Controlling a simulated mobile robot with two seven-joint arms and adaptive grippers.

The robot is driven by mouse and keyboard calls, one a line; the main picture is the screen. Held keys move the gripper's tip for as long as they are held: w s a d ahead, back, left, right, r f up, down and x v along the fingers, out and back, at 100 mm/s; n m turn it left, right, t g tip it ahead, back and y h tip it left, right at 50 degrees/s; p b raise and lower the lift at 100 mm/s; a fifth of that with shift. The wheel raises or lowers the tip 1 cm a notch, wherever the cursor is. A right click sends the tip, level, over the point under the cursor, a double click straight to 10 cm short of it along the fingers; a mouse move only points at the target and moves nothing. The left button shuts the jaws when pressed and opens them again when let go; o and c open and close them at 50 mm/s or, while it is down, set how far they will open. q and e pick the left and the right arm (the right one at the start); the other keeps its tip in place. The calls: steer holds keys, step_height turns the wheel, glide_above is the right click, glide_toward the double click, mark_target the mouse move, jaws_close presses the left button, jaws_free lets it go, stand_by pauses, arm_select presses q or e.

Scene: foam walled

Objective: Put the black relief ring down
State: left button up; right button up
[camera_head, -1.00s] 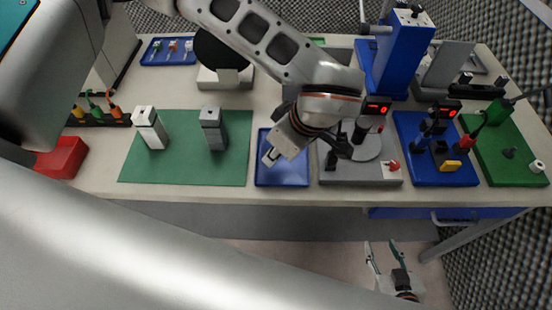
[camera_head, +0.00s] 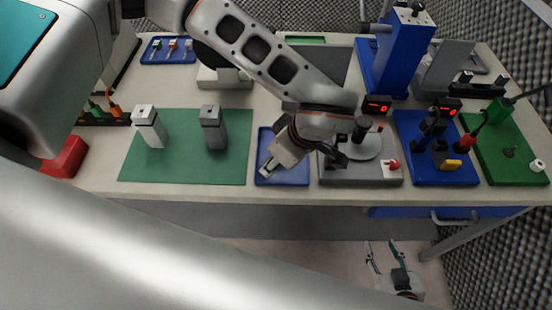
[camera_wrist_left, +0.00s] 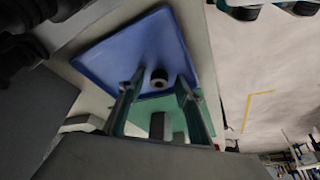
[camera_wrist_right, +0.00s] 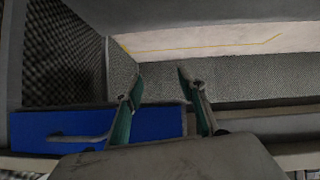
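The black relief ring (camera_wrist_left: 159,77) is a small dark ring with a pale centre, on the blue tray (camera_wrist_left: 110,52) in the left wrist view. My left gripper (camera_wrist_left: 160,80) is open, its two fingers apart on either side of the ring, with gaps visible between them and it. In the head view the left gripper (camera_head: 270,167) is low over the blue tray (camera_head: 297,176), and its body hides the ring. My right gripper (camera_head: 382,248) is open and empty, off the table's front edge. It also shows open in the right wrist view (camera_wrist_right: 160,78).
A green mat (camera_head: 180,172) with two grey posts (camera_head: 150,128) (camera_head: 213,128) lies left of the tray. A grey fixture (camera_head: 345,175) with a round plate stands close on its right. A blue board (camera_head: 440,178) and a green board (camera_head: 510,175) lie farther right.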

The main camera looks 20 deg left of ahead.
arm_select(q)
steer(key=shift+r, duration=0.1)
steer(key=shift+r, duration=0.15)
steer(key=v, duration=1.2)
steer(key=shift+b, duration=0.45)
steer(key=shift+s, duration=0.1)
